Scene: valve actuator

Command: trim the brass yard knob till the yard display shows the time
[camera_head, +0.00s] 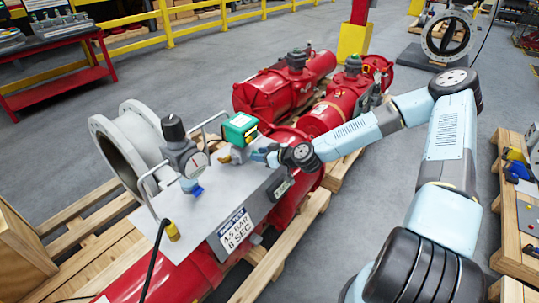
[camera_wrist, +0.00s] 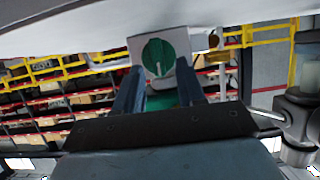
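A small brass-coloured part, which looks like the knob (camera_head: 226,158), shows on the grey test plate, just left of my gripper (camera_head: 258,155). In the wrist view a brass-coloured piece (camera_wrist: 217,55) shows to the right of my fingers, apart from them. My gripper (camera_wrist: 158,78) has its two dark fingers apart, with nothing clearly held between them. Beyond the fingertips is a pale box with a green dial (camera_wrist: 159,56). A small display (camera_head: 282,188) sits on the plate's right edge; its reading is too small to make out.
A sign (camera_head: 237,229) on the plate's front reads 4.5 BAR, 8 SEC. A gauge with a black knob (camera_head: 183,153) and wire handles stand left of my gripper. A green-topped box (camera_head: 240,128) stands close behind it. Red valve bodies (camera_head: 285,85) lie behind on pallets.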

